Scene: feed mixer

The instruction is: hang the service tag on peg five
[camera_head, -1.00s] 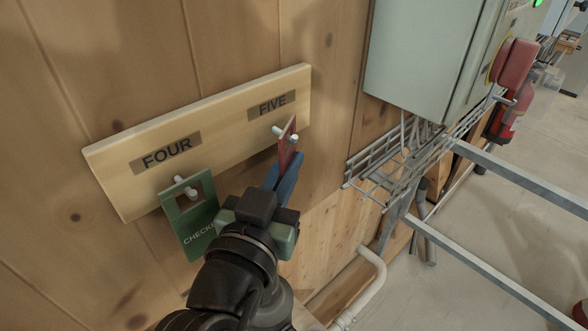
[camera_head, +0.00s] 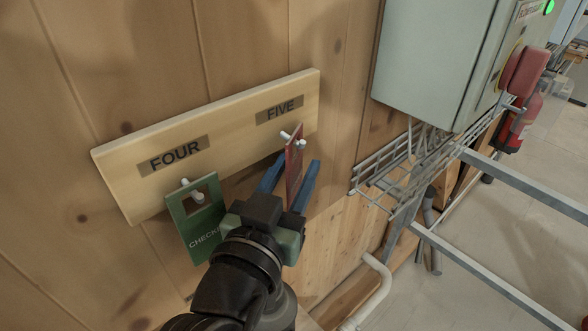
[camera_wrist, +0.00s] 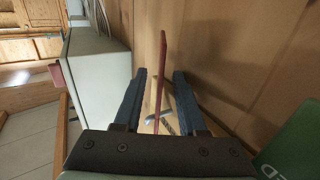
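The red service tag (camera_head: 293,168) hangs on the white peg (camera_head: 285,135) under the label FIVE on the wooden board (camera_head: 228,128). The peg's tip shows on the near side of the tag. My gripper (camera_head: 289,180) is open, with one blue finger on each side of the tag. In the wrist view the tag (camera_wrist: 161,72) is seen edge-on between the spread fingers (camera_wrist: 161,95), with a gap on both sides. A green tag (camera_head: 196,218) marked CHECKED, partly hidden by my gripper, hangs on the white peg (camera_head: 190,187) under FOUR.
A grey cabinet (camera_head: 435,60) with a red switch (camera_head: 523,72) is on the wall to the right. Below it are a wire cable tray (camera_head: 390,170) and metal rails (camera_head: 500,275). A white pipe (camera_head: 375,290) runs low on the wall.

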